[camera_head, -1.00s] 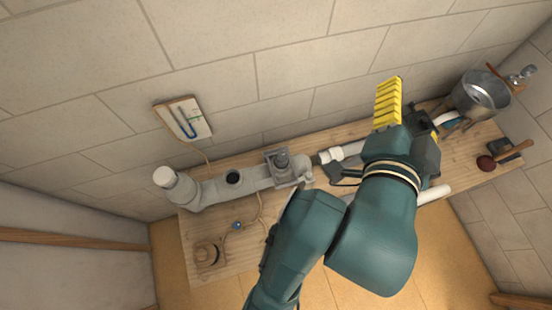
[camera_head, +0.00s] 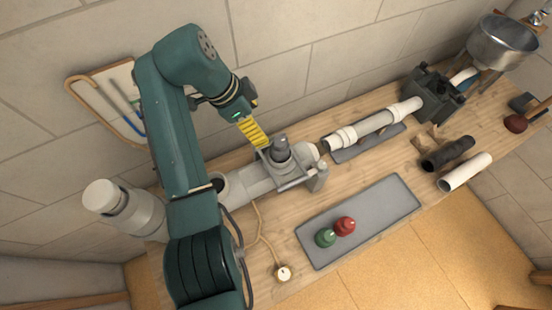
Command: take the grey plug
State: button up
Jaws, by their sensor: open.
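A dark grey plug (camera_head: 281,148) stands upright at the top of a grey pipe fitting (camera_head: 250,181), inside a metal clamp frame (camera_head: 297,183). I take it for the grey plug; how deep it sits I cannot tell. My gripper (camera_head: 264,147) has yellow ribbed fingers and points down and right. Its tips are just up and left of the plug, with no clear contact visible. The gap between the fingers is hidden from this side, and nothing shows held.
A grey tray (camera_head: 375,213) holds a green plug (camera_head: 325,237) and a red plug (camera_head: 345,225). White pipe (camera_head: 372,124), a dark vise (camera_head: 433,92), loose pipe pieces (camera_head: 465,172) and a metal pot (camera_head: 503,41) lie to the right. The wall is close behind.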

aim_at(273, 146)
jog(key=x, duration=1)
jog(key=shift+d+f+b, duration=0.1)
jog(key=shift+f+b, duration=0.05)
jog(key=shift+b, duration=0.25)
jog(key=x, duration=0.5)
jog(key=shift+s+d+f+b, duration=0.15)
jog(key=shift+s+f+b, duration=0.15)
jog(key=shift+b, duration=0.05)
jog(key=shift+c, duration=0.4)
jog(key=c, duration=1.2)
jog(key=shift+r, duration=0.2)
jog(key=shift+c, duration=0.3)
